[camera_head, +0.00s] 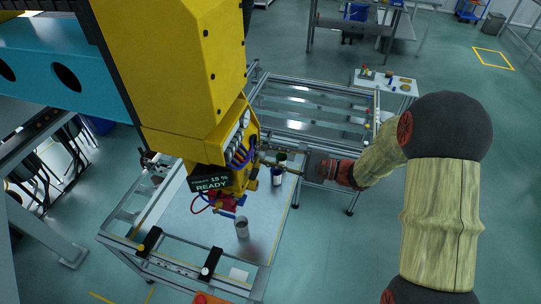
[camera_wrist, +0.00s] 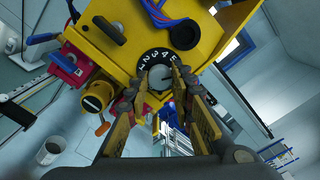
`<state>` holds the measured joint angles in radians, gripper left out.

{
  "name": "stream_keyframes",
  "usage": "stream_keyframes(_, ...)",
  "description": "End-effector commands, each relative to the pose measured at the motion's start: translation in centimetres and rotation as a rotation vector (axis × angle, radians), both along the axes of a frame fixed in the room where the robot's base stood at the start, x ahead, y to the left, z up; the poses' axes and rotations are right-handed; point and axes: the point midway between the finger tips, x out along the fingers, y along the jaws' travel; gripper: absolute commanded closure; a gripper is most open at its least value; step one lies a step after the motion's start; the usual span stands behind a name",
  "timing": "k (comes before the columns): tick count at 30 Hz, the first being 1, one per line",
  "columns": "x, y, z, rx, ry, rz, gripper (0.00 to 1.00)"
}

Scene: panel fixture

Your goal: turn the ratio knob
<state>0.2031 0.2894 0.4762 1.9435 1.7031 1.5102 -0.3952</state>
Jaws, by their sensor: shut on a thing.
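The ratio knob (camera_wrist: 160,77) is a round grey knob on a black dial with white numbers, on the yellow machine's panel in the wrist view. My gripper (camera_wrist: 161,82) has one finger on each side of the knob and is shut on it. In the head view my gripper (camera_head: 268,160) reaches in from the right to the yellow machine (camera_head: 180,60). The knob is too small or hidden to make out there. A black display (camera_head: 209,183) on the machine reads 15 % and READY.
A yellow valve-like part with an orange lever (camera_wrist: 98,97) and a red block (camera_wrist: 68,66) sit left of the dial. Blue cables (camera_wrist: 165,15) run above it. A grey cup (camera_head: 242,227) stands on the work table (camera_head: 205,228) below the machine.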

Motion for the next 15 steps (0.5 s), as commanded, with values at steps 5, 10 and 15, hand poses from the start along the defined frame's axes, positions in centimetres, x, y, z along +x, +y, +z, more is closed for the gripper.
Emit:
stream_keyframes(5,-0.03,0.01,-0.03,0.000,0.001,0.001,0.97)
stream_keyframes(10,-0.03,0.01,-0.03,0.000,0.002,0.001,1.00)
stream_keyframes(15,-0.04,0.01,0.06,0.010,0.030,0.001,1.00)
